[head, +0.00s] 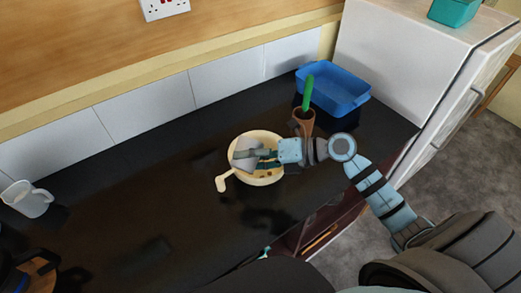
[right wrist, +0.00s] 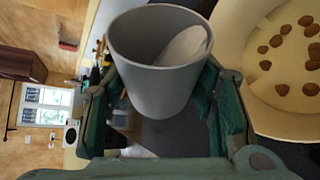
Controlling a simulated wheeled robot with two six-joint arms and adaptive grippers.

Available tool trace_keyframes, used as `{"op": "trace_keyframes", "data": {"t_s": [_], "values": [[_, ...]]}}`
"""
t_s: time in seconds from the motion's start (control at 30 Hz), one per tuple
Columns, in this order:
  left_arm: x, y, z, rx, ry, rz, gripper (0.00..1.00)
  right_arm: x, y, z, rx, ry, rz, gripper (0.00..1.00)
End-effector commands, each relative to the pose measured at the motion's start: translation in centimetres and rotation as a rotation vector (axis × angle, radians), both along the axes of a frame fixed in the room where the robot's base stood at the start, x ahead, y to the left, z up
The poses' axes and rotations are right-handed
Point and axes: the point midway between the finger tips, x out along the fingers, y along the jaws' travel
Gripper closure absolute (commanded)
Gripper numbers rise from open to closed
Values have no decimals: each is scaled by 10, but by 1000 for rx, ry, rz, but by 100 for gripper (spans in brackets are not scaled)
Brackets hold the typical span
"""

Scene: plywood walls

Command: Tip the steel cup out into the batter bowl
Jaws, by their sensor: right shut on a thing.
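The steel cup (head: 244,147) is grey and sits over the batter bowl in the head view, apparently tipped on its side. My right gripper (head: 264,156) is shut on it. In the right wrist view the cup (right wrist: 150,95) is between the two fingers, and a pale patch shows inside; I cannot tell whether that is contents or light. The batter bowl (head: 262,181) is cream with a side handle and stands on the dark worktop. In the right wrist view the bowl (right wrist: 262,112) holds several brown lumps. My left gripper is not in view.
A brown pot (head: 303,127) with a green-handled tool stands just behind my right gripper. A blue tub (head: 338,97) is at the back right, near a white cabinet (head: 400,50). A white jug (head: 28,201) stands far left.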

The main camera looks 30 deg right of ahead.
Motion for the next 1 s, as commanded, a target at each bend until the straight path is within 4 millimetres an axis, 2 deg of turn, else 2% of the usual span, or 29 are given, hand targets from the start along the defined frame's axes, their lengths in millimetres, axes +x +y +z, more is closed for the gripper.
{"op": "trace_keyframes", "data": {"t_s": [1.0], "values": [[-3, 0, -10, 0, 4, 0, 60, 1, -3, -2, 95, 79, -9, 80]]}}
